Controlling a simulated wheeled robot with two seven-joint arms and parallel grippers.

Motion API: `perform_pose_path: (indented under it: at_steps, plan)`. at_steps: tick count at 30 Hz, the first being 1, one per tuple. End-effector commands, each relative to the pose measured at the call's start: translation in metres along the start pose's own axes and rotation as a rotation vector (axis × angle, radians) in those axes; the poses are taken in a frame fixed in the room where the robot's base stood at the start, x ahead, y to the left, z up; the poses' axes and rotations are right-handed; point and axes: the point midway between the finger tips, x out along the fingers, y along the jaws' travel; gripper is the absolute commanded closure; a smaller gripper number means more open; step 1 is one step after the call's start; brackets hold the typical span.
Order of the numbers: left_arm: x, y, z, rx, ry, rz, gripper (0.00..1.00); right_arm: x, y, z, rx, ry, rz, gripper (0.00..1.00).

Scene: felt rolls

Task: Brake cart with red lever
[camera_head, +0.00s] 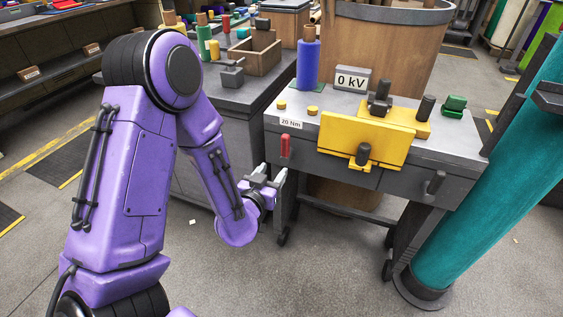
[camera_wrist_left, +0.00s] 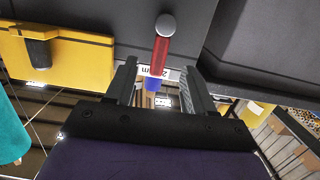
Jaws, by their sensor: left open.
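The cart (camera_head: 455,170) is a grey wheeled bench with dark legs. Its red lever (camera_head: 286,146) hangs upright on the front face at the left end, under a "20 Nm" label. In the left wrist view the red lever (camera_wrist_left: 160,54) has a grey round end and lies between the lines of the two fingers, ahead of them. My left gripper (camera_head: 272,173) is open and empty, just below and left of the lever in the head view. It also shows in the left wrist view (camera_wrist_left: 160,68). I see no contact with the lever. My right gripper is out of view.
A yellow plate (camera_head: 365,138) with a dark knob is on the cart front, right of the lever. A blue roll (camera_head: 308,62) and a "0 kV" sign (camera_head: 352,79) stand on top. A large teal roll (camera_head: 480,190) leans at right. Open floor lies in front.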

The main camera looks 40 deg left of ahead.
Motion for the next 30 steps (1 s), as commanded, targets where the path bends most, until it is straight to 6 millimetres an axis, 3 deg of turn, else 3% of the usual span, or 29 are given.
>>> perform_pose_path:
  at_steps: [1,6,18,29,30]
  plan:
    - [0.006,-0.002,-0.006,0.005,0.067,0.001,0.47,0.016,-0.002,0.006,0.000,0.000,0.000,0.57]
    - [0.021,-0.003,-0.033,0.019,0.136,0.002,0.47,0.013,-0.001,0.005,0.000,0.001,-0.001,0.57]
    - [0.101,-0.002,-0.041,0.020,0.128,0.002,0.47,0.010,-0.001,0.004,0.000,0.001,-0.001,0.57]
    - [0.112,-0.002,-0.043,0.020,0.127,0.003,0.47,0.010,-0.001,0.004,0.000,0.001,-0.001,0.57]
    - [0.112,-0.002,-0.043,0.020,0.127,0.003,0.53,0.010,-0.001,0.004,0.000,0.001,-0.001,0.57]
